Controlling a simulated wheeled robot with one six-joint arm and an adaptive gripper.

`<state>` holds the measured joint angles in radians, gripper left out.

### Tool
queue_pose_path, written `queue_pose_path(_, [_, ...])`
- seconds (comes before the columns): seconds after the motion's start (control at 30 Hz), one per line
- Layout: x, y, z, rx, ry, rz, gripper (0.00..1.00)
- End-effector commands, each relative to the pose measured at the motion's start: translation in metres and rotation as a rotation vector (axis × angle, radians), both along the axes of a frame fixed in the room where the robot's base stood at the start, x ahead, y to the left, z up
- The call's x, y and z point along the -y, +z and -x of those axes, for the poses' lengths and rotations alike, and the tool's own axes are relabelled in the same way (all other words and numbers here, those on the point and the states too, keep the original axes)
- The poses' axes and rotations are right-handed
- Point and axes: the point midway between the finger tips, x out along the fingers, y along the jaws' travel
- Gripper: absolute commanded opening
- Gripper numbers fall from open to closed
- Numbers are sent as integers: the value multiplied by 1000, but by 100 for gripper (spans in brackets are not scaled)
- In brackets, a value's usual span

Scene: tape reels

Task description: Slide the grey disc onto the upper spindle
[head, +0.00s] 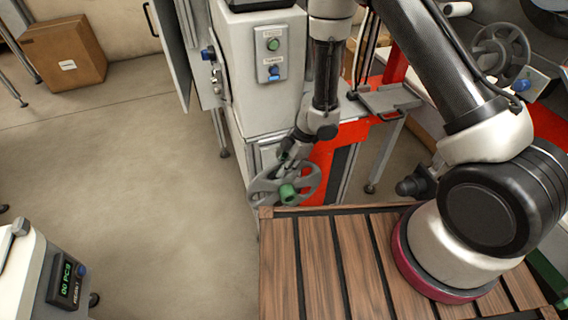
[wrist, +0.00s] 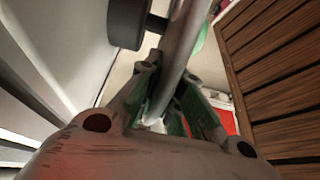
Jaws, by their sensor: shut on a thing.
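The grey disc (head: 262,187) is a spoked reel with a green hub (head: 288,193), in the middle of the head view, beside the white cabinet. My gripper (head: 289,162) points down and is shut on its upper rim. In the wrist view the disc (wrist: 185,45) shows nearly edge-on, between the fingers. A dark cylinder (wrist: 128,22) with a thin rod stands left of the disc there; I cannot tell whether it is a spindle or touches the disc. I cannot make out the upper spindle in the head view.
The white cabinet (head: 262,110) with a button panel (head: 272,58) stands behind the disc. A red frame (head: 322,170) is right of it. My wooden-slatted deck (head: 320,262) lies just below. Another grey reel (head: 500,52) is at the upper right. Open floor (head: 150,190) lies left.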

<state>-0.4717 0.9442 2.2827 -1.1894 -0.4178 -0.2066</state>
Motion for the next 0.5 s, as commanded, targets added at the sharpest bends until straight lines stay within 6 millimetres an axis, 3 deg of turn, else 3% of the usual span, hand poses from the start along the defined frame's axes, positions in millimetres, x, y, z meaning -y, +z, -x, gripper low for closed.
queue_pose_path(0.5, [16,0,58,-1,0,0,0])
